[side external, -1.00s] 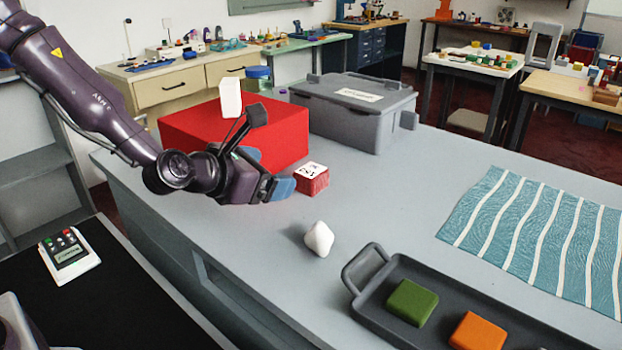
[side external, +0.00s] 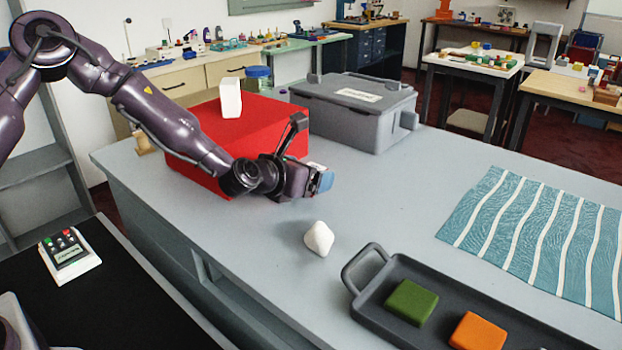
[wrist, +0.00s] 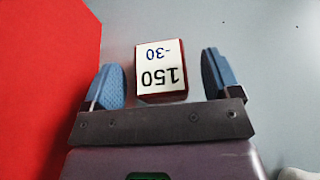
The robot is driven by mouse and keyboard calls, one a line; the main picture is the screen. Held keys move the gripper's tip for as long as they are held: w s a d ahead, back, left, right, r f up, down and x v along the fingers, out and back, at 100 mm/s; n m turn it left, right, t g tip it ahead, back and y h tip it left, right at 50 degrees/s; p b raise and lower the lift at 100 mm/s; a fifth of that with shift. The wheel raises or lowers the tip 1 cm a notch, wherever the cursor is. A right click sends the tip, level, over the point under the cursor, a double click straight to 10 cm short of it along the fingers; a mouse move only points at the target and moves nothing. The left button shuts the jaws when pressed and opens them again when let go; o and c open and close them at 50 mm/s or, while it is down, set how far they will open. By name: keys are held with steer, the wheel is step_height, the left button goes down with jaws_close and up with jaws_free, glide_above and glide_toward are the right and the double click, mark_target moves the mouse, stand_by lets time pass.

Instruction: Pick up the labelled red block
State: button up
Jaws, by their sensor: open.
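The labelled red block (wrist: 161,96) sits on the grey counter. Its white top label (wrist: 160,65) reads 150 and -30, upside down in the wrist view. My gripper (wrist: 163,76) is open, with one blue-padded finger on each side of the block and a visible gap to each. In the side view my gripper (side external: 322,182) is low over the counter and hides nearly all of the block. Only a sliver of the white label (side external: 316,166) shows there.
A large red box (side external: 235,130) stands close left of the block, with a white piece (side external: 230,97) on it. A grey lidded bin (side external: 350,110) is behind. A white faceted object (side external: 319,239) lies in front. A dark tray (side external: 445,303) holds green and orange blocks.

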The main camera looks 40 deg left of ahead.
steer(key=shift+x, duration=0.85)
steer(key=shift+r, duration=0.1)
steer(key=shift+c, duration=0.5)
steer(key=c, duration=0.9)
steer(key=shift+c, duration=0.2)
